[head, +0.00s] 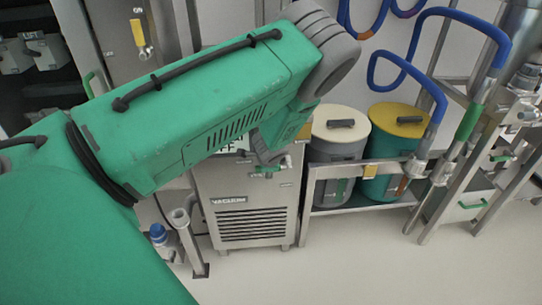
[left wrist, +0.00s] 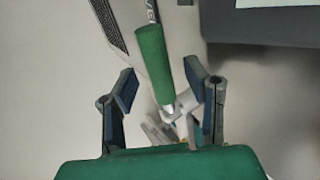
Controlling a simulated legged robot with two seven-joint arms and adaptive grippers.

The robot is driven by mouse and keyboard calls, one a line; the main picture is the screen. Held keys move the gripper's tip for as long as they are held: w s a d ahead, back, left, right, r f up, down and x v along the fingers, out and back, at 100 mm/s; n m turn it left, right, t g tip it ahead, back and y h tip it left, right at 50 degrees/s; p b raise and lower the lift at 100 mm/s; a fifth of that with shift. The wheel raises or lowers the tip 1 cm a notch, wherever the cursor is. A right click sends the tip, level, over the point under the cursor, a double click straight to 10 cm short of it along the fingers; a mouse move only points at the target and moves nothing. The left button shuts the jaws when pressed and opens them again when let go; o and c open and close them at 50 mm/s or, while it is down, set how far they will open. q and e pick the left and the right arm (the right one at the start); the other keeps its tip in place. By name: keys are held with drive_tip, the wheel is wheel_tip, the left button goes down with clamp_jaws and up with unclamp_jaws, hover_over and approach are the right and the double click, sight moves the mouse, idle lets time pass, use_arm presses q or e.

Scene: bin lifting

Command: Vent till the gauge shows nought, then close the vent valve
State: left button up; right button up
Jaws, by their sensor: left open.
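A green valve handle (left wrist: 155,62) on a silver metal fitting (left wrist: 180,108) lies between the fingers of my left gripper (left wrist: 161,80) in the left wrist view. The fingers are open and stand on either side of the handle, apart from it. In the head view my left gripper (head: 266,153) is small and partly hidden by my arm, at the top of the grey vacuum cabinet (head: 245,188). A bit of green (head: 267,170) shows just below it. I cannot make out the gauge or its reading. My right gripper is not in view.
A grey bin with a cream lid (head: 340,123) and a teal bin with a yellow lid (head: 398,120) stand in a metal rack right of the cabinet. Blue hoses (head: 440,12) hang above. A pipe stub (head: 182,220) stands at the cabinet's left. The front floor is clear.

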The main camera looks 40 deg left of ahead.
use_arm(q)
drive_tip(key=v, duration=0.9)
drive_tip(key=shift+d, duration=0.25)
drive_tip(key=shift+w+d+r, duration=0.1)
drive_tip(key=shift+d+r, duration=0.05)
drive_tip(key=s+d+f+n+g+h, duration=0.1)
drive_tip(key=s+d+f+n+h, duration=0.1)
drive_tip(key=s+d+f, duration=0.5)
drive_tip(key=s+d+f+n+g+h, duration=0.15)
drive_tip(key=s+f, duration=0.25)
drive_tip(key=s, duration=0.6)
drive_tip(key=s+d+f+n+g+h, duration=0.1)
drive_tip(key=s+d+n, duration=0.3)
drive_tip(key=s+d, duration=0.5)
drive_tip(key=s, duration=0.4)
drive_tip(key=shift+s+d+f, duration=0.2)
drive_tip(key=shift+g+h, duration=0.25)
